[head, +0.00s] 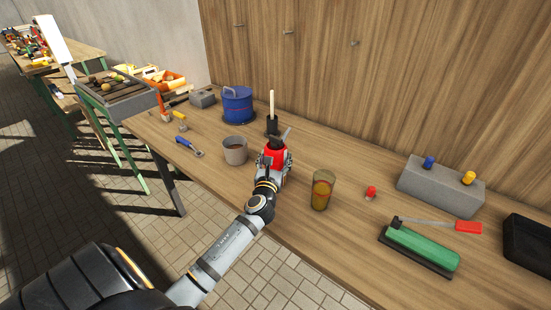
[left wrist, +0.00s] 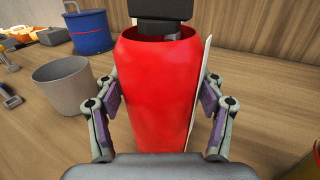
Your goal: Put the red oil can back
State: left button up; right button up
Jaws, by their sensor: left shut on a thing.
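The red oil can (head: 270,157) has a dark top and spout and stands upright at the wooden workbench, in the middle of the head view. My left gripper (head: 273,168) is shut on its sides. In the left wrist view the can's red body (left wrist: 158,90) fills the middle, with the fingers of my left gripper (left wrist: 160,108) pressed on both sides. The can's base is hidden, so I cannot tell whether it touches the bench. My right gripper is not in view.
A blue pot (head: 238,105) and a wooden-handled tool (head: 272,112) are behind. A green block (head: 420,250) and grey block (head: 440,186) lie further right. Bare bench (head: 340,150) shows behind the glass.

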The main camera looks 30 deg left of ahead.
pick_arm(q)
jog(key=o, duration=1.5)
jog(key=shift+r, duration=0.15)
jog(key=b+v, duration=0.1)
jog(key=v, duration=1.1)
